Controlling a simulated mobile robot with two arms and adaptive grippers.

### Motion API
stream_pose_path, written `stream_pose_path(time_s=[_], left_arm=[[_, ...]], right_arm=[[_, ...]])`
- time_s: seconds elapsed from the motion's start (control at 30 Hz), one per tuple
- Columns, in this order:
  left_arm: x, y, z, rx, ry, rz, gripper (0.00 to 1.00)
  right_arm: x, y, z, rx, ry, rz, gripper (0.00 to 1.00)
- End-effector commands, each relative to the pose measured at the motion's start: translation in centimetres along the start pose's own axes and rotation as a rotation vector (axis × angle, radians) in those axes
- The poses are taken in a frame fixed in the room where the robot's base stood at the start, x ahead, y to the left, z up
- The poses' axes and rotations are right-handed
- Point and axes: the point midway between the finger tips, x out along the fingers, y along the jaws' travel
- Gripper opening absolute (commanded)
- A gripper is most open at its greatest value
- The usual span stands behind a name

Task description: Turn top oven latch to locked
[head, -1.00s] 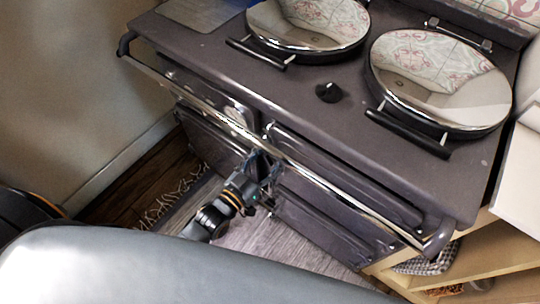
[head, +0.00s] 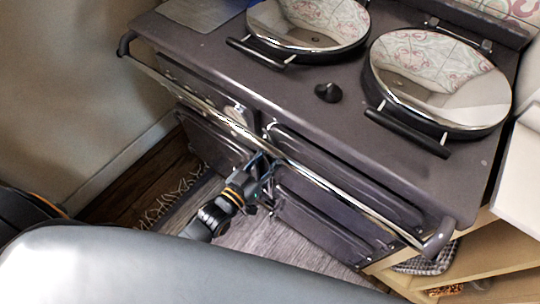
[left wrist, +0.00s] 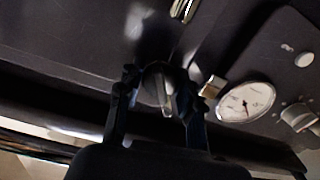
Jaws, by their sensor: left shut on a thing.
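The dark range oven (head: 330,110) has a chrome front rail, with dark doors below it. My left gripper (head: 263,166) is in front of the upper doors, just below the rail. In the left wrist view the top oven latch (left wrist: 158,86) is a dark rounded knob with a pale bar, between the fingers of my left gripper (left wrist: 160,92). The gripper is shut on it. In the head view the gripper and rail hide the latch, and I cannot tell its exact angle. My right gripper is not in view.
The chrome rail (head: 330,184) runs across the oven front, close above my left gripper. A round gauge (left wrist: 246,103) and a control knob (left wrist: 298,117) are right of the latch in the wrist view. Two round lids sit on top. A wooden shelf (head: 470,262) stands at right.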

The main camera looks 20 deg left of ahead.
Motion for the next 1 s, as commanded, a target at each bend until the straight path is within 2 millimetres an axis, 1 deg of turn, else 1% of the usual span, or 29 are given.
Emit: stream_pose_path(time_s=[0.27, 0.6, 1.0], left_arm=[[0.0, 0.0, -0.2, -0.129, 0.001, 0.001, 0.0], [0.0, -0.1, -0.1, -0.433, 0.0, 0.001, 0.0], [0.1, -0.2, 0.0, -0.79, 0.001, 0.001, 0.0]], right_arm=[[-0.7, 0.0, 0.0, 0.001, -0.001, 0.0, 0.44], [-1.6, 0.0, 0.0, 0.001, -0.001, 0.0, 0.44], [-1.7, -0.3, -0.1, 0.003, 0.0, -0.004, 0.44]])
